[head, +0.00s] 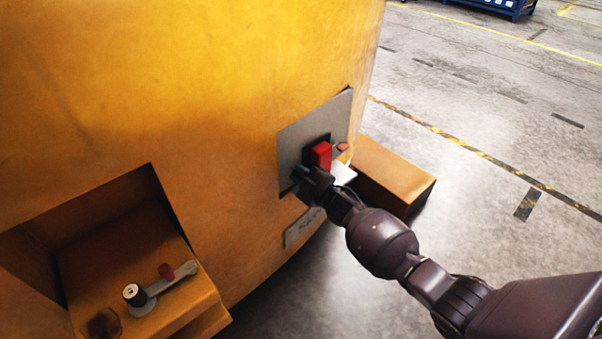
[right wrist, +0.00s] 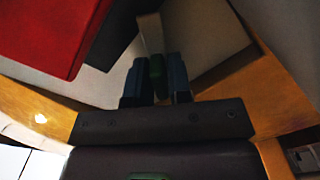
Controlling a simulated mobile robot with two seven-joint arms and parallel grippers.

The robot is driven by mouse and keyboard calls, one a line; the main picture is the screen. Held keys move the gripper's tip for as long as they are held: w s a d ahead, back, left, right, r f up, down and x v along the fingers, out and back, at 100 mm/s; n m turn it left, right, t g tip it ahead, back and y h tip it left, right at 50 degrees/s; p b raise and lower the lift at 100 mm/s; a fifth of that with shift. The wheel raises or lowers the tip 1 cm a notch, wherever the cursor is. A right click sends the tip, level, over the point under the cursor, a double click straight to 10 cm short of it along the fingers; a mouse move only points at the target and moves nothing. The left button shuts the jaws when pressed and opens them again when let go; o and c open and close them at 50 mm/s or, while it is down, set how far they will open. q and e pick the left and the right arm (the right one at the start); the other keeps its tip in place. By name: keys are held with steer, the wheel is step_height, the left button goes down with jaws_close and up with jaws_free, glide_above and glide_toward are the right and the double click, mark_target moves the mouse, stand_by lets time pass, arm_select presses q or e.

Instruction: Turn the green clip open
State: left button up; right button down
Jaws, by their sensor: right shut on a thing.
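The green clip (right wrist: 156,68) shows in the right wrist view as a small dark green piece between the two fingers of my right gripper (right wrist: 157,82). The fingers are shut on it. In the head view my right gripper (head: 311,179) is at the lower part of a grey plate (head: 290,148) on the yellow casting, just below a red block. The gripper hides the clip in that view. How far the clip is turned cannot be told. My left gripper is out of view.
The red block (head: 320,155) sticks out of the plate and looms close in the right wrist view (right wrist: 45,35). A brown box-like ledge (head: 392,176) juts out at the right. A recess at lower left holds a grey lever (head: 172,279).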

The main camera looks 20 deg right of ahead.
steer(key=shift+r+m, duration=0.15)
steer(key=shift+m, duration=0.35)
steer(key=m, duration=0.2)
steer(key=shift+m+p, duration=0.3)
steer(key=shift+p, duration=0.05)
steer(key=m, duration=0.2)
steer(key=shift+m, duration=0.4)
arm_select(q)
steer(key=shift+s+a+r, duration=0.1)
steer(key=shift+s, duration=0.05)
arm_select(e)
steer(key=shift+f+m, duration=0.2)
steer(key=shift+m, duration=1.6)
steer(key=c, duration=1.2)
jaws_free()
steer(key=shift+o, duration=0.2)
